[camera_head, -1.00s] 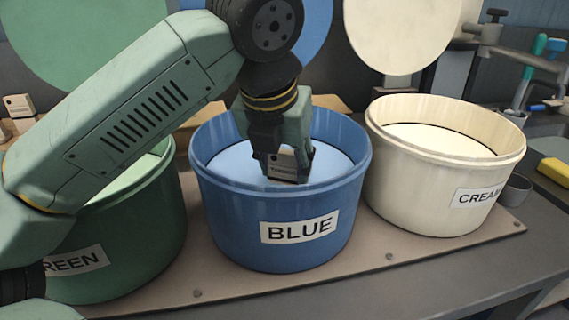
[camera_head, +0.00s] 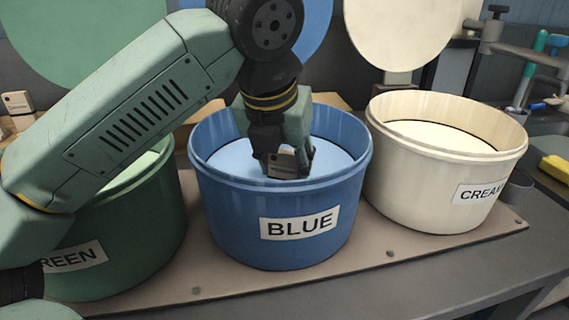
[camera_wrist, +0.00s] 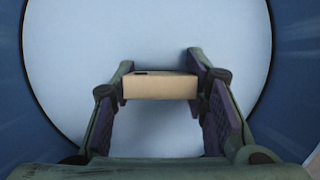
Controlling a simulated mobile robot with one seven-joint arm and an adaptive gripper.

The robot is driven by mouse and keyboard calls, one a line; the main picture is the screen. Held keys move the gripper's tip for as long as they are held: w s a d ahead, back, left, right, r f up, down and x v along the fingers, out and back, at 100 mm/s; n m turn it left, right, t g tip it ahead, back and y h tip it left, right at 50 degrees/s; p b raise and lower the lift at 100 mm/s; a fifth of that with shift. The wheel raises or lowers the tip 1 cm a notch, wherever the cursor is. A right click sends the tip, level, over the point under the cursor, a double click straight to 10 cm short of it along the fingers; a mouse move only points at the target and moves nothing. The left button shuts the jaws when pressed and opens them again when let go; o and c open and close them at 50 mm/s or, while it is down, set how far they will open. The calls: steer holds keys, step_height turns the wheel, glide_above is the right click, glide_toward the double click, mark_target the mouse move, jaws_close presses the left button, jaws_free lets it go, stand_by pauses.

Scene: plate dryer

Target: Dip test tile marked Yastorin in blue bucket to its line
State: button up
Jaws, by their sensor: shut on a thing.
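My gripper (camera_head: 284,163) is inside the blue bucket (camera_head: 345,205), pointing down, with its fingers shut on a small beige tile (camera_head: 283,163). The tile is upright, close to the pale blue glaze (camera_head: 232,161), and its lower edge seems to meet the surface. Small dark lettering shows on its face but is too small to read. In the wrist view the tile (camera_wrist: 160,88) sits between both fingertips above the pale blue liquid (camera_wrist: 150,35). Whether its line is at the surface cannot be told.
A green bucket (camera_head: 150,225) stands left, partly behind my arm, and a cream bucket (camera_head: 425,190) stands right. Another beige tile (camera_head: 17,102) stands at the far left. Coloured discs are behind the buckets. A yellow block (camera_head: 556,168) lies at the right edge.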

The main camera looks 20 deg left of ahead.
steer(key=shift+r, duration=0.1)
stand_by(0.5)
step_height(320, 180, up, 14)
steer(key=p, duration=1)
stand_by(0.9)
